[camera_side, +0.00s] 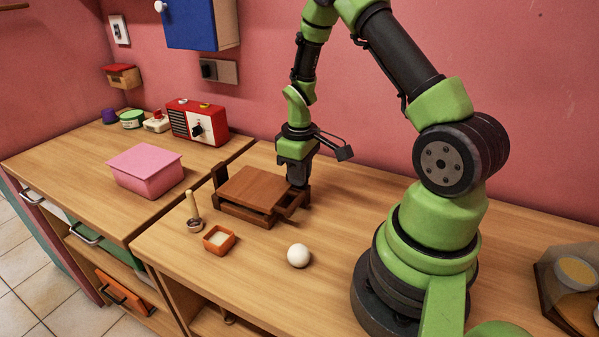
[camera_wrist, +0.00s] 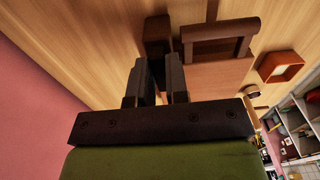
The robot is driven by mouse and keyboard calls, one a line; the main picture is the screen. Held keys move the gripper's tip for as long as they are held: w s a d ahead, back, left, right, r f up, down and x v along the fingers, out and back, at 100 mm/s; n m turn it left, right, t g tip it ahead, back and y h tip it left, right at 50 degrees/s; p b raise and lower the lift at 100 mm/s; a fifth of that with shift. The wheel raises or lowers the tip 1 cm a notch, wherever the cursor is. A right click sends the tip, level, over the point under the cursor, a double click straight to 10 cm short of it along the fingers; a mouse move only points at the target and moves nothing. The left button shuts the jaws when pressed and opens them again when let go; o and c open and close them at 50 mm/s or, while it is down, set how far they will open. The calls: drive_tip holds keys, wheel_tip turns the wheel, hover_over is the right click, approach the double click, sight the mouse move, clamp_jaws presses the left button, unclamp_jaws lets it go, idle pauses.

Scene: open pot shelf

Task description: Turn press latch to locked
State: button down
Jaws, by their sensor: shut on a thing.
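The wooden press (camera_side: 255,188) lies on the counter, a flat brown board on a darker base. My gripper (camera_side: 297,183) points down at the press's right back corner. In the wrist view, my gripper's two dark fingers (camera_wrist: 161,62) are close together at a dark brown wooden piece (camera_wrist: 156,27), which appears to be the press latch. The fingers are shut on it and hide part of it. The press's dark frame (camera_wrist: 247,30) shows just right of the fingers. I cannot tell the latch's exact angle.
A small orange square dish (camera_side: 219,239), a wooden-handled tool (camera_side: 193,212) and a white ball (camera_side: 299,255) stand in front of the press. A pink box (camera_side: 146,172) and a red radio (camera_side: 196,122) are to the left. The counter right of the press is clear up to my base.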

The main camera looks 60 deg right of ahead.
drive_tip(key=c, duration=1.1)
unclamp_jaws()
wheel_tip(320, 180, up, 10)
drive_tip(key=s+a+r+m+t, duration=0.1)
drive_tip(key=s+a+r+t, duration=0.1)
drive_tip(key=s+a+r, duration=0.2)
drive_tip(key=s+a+r+m+t+y, duration=0.1)
drive_tip(key=s+a+r+t, duration=0.1)
drive_tip(key=s+a+r, duration=0.2)
drive_tip(key=s+a+r+m+t+y, duration=0.1)
drive_tip(key=s+a+r+m+t, duration=0.1)
drive_tip(key=a+r, duration=0.5)
drive_tip(key=shift+s+a+r+t, duration=0.15)
drive_tip(key=shift+s+a+t, duration=0.45)
drive_tip(key=shift+s+a, duration=0.3)
